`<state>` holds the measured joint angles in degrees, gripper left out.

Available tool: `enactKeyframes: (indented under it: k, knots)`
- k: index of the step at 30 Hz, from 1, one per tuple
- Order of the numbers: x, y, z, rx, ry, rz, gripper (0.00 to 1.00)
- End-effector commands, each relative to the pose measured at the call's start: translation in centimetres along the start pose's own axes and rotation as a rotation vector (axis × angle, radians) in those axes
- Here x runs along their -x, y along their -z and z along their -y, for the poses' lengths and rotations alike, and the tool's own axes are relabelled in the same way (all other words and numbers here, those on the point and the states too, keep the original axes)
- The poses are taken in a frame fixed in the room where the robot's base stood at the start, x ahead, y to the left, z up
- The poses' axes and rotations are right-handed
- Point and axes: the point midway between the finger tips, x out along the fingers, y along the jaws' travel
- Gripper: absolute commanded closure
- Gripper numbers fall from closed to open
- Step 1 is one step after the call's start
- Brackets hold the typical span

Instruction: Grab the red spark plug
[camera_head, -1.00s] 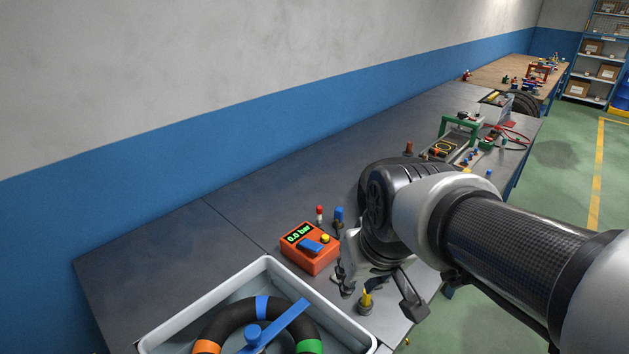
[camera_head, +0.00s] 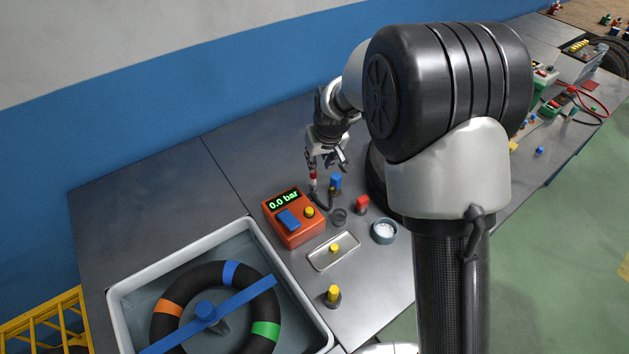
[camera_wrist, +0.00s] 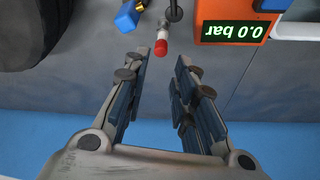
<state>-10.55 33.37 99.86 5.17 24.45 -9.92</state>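The red spark plug (camera_head: 313,177), a slim upright piece with a red top and a pale body, stands behind the orange gauge box. In the wrist view its red end (camera_wrist: 161,47) is just beyond the fingertips, roughly centred between them. My gripper (camera_wrist: 163,62) is open and empty, with one finger on each side of the plug's line. In the head view my gripper (camera_head: 326,160) is right above the plug, partly overlapping its top. I cannot tell whether any finger touches it.
A blue-topped plug (camera_head: 336,182) stands close to the red one; it also shows in the wrist view (camera_wrist: 129,16). The orange gauge box (camera_head: 293,219) reads 0.0 bar.

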Motion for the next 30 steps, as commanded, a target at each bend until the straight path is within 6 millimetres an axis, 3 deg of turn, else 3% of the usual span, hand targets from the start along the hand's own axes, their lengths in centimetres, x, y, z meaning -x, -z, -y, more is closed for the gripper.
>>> enactKeyframes:
  k: [3,9,19,27,30]
  knots:
    - [-3.2,-0.2,0.0,0.000,0.000,0.003,0.75]
    - [-6.8,-0.2,0.0,0.000,0.000,0.001,0.75]
    - [-9.0,-0.2,0.1,0.000,0.000,0.001,0.75]
    - [-12.9,-0.8,0.4,0.000,0.000,0.002,0.75]
    - [-13.5,-0.7,0.4,0.000,0.000,-0.001,0.75]
